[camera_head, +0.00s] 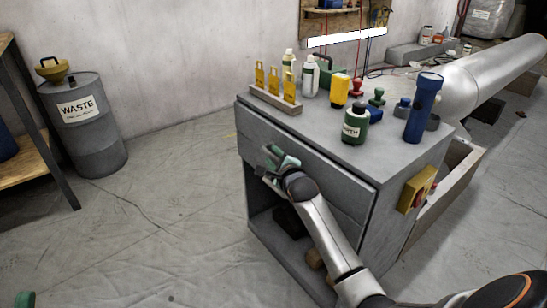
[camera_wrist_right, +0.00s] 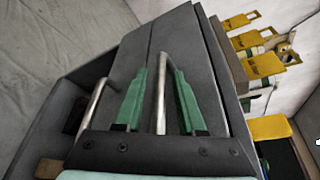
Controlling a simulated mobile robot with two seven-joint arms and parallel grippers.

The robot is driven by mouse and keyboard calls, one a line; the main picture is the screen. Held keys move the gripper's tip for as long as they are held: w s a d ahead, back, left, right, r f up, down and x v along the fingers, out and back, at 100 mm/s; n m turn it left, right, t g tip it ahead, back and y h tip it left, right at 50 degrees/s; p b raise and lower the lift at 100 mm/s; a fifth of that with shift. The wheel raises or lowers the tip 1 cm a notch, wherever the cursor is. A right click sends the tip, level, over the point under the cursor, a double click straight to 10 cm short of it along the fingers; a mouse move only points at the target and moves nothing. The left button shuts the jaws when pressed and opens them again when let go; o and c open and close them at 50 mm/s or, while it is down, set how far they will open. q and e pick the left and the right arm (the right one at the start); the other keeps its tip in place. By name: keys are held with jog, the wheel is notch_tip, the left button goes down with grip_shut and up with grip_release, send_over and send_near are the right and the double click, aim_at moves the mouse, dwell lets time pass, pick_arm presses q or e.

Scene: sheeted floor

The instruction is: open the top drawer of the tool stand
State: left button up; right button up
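The grey tool stand (camera_head: 395,165) has drawer fronts along its near left face, above an open shelf. The top drawer (camera_head: 325,165) looks shut, its front about flush with the stand. My right gripper (camera_head: 275,162) is at the drawer fronts, and it hides the handles in the head view. In the right wrist view its green fingers (camera_wrist_right: 158,98) are apart, on either side of the top drawer's metal bar handle (camera_wrist_right: 162,85). A gap shows beside the bar. A second bar handle (camera_wrist_right: 95,103), on the lower drawer, lies outside the fingers.
Yellow tags in a holder (camera_head: 275,98), several bottles, stamps and a blue flashlight (camera_head: 423,105) stand on top. A yellow switch box (camera_head: 417,190) is on the right side. A waste drum (camera_head: 85,130) stands far left. The floor (camera_head: 150,235) before the stand is clear.

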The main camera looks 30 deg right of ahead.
grip_shut()
dwell(1.2)
